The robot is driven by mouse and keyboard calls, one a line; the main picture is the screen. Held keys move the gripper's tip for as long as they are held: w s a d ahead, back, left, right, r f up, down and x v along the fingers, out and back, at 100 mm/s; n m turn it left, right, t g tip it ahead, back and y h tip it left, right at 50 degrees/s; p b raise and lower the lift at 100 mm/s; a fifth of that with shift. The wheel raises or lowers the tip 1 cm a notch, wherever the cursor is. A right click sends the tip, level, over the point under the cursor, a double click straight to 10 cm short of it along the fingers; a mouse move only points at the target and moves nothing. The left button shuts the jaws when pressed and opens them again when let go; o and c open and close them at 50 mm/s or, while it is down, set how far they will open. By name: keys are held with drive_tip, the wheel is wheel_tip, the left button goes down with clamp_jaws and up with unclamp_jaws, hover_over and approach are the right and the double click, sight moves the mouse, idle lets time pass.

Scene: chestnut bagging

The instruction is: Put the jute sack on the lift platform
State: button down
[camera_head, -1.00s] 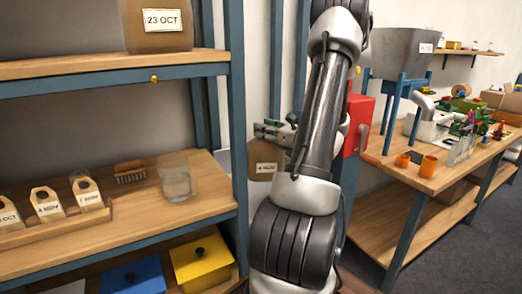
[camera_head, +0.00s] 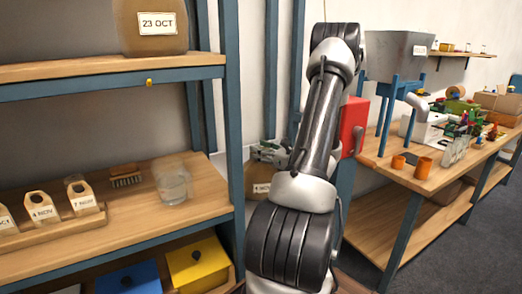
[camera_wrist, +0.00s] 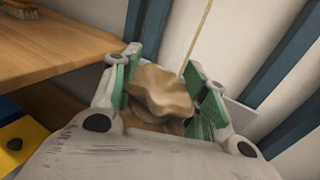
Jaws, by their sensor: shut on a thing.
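The jute sack (camera_head: 256,184), brown with a white label, shows partly behind my arm in the head view, beside the right post of the shelf. My gripper (camera_head: 270,152) is at its top. In the wrist view my gripper (camera_wrist: 163,98) is shut on the gathered neck of the sack (camera_wrist: 160,88), one green-padded finger on each side. The sack's lower part is hidden there. The lift platform cannot be clearly made out in either view.
A wooden shelf (camera_head: 140,216) stands at left with a brush (camera_head: 126,181), a glass (camera_head: 173,186) and tagged cards. Another sack (camera_head: 152,28) sits on the upper shelf (camera_head: 80,72). A red box (camera_head: 352,127) and workbench (camera_head: 425,178) are at right.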

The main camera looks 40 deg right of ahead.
drive_tip(key=c, duration=0.8)
unclamp_jaws()
drive_tip(key=shift+o, duration=0.2)
drive_tip(key=shift+r, duration=0.1)
drive_tip(key=s+d, duration=0.2)
drive_tip(key=s, duration=1)
